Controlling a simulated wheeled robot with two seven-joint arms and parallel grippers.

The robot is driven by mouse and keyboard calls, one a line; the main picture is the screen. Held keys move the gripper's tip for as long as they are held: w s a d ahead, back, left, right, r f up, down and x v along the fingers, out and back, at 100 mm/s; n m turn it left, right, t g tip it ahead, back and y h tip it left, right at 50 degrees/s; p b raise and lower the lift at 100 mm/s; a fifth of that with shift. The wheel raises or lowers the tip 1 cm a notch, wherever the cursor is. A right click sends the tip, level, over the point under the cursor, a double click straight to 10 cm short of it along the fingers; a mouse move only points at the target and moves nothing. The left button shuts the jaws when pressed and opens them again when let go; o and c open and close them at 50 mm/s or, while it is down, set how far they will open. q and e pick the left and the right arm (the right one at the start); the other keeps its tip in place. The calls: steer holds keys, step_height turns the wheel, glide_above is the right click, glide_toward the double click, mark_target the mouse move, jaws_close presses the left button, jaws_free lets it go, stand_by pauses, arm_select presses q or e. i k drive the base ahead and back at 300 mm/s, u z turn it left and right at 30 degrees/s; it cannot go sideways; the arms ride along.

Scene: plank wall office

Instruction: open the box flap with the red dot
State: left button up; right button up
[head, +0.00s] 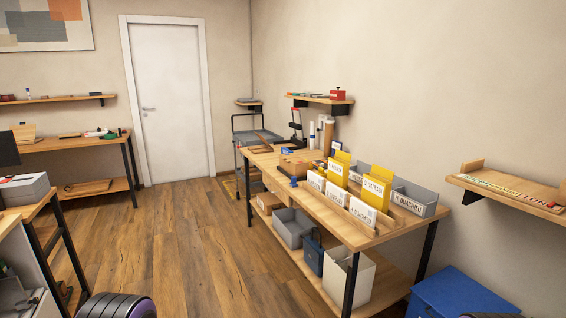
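No red dot can be made out in the head view. A small brown box-like thing (297,161) sits toward the far end of the long wooden table (337,229); its flaps are too small to tell. Another brown box (268,202) is on the table's lower shelf, partly hidden behind a table leg. Neither of my grippers is in view. Only dark rounded parts, likely mine, show at the bottom edge.
Yellow and white labelled holders (376,188) and a grey bin (415,197) stand on the table. A blue cabinet (450,292) stands at lower right. Open wooden floor (190,240) leads to a white door (170,100).

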mark_target(296, 161)
steer(key=u, duration=0.9)
steer(key=i, duration=3.15)
steer(key=z, duration=2.25)
